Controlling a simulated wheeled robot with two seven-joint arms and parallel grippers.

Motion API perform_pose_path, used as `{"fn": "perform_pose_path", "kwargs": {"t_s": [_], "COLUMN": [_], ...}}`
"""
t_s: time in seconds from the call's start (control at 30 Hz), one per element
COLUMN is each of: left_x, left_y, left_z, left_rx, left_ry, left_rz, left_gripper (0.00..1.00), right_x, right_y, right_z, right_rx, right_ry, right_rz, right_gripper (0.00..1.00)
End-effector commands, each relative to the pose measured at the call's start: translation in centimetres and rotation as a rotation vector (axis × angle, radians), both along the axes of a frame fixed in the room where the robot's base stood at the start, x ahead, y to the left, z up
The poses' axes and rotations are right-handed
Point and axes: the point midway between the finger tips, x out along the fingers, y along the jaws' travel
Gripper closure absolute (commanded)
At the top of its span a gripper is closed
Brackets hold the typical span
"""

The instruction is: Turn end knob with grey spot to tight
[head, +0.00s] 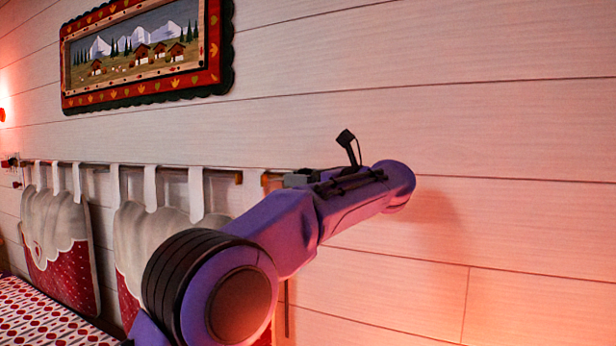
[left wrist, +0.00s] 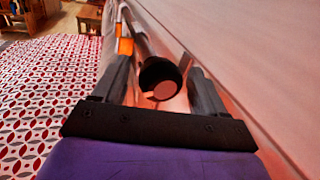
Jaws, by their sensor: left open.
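The end knob (left wrist: 152,72) is dark and round, on the near end of a rod along the wall, in the left wrist view. Its end face carries a pale grey spot, tinted pink by the light. My left gripper (left wrist: 158,66) is open, with one finger on each side of the knob and a gap visible on both sides. In the head view my left gripper (head: 290,180) lies at the right end of the rod (head: 165,168), pointing left along the wall. There the knob is hidden by my gripper and arm. My right gripper is out of view.
Red and white cushions (head: 60,245) hang from the rod by loops. A red and white patterned bed (head: 40,315) is below, at the left. A framed mountain picture (head: 145,50) hangs above. The plank wall (head: 500,130) runs close behind my gripper; its right side is bare.

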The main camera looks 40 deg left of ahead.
Motion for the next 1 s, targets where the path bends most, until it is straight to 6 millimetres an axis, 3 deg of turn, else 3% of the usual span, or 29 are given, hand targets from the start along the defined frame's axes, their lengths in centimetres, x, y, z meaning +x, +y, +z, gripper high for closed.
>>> {"fn": "perform_pose_path", "kwargs": {"t_s": [0.2,0.37,0.4,0.53,0.73,1.0], "left_x": [0.0,0.0,0.0,0.0,0.0,0.0], "left_y": [0.1,0.0,0.0,0.0,0.0,0.0], "left_z": [0.0,0.0,0.0,0.2,0.4,0.1], "left_rx": [0.000,0.000,0.000,-0.006,-0.062,-0.071], "left_ry": [0.000,0.000,0.000,0.018,0.191,0.228], "left_rz": [0.000,0.000,0.000,0.000,0.000,-0.001], "left_gripper": [0.28,0.80,0.83,0.83,0.83,0.83], "right_x": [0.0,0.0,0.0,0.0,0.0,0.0], "right_y": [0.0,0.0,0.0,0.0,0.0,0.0], "right_z": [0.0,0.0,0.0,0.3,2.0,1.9], "right_rx": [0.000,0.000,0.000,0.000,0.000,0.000], "right_ry": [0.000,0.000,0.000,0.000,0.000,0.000], "right_rz": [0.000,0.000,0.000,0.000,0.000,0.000], "right_gripper": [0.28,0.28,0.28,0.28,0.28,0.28]}}
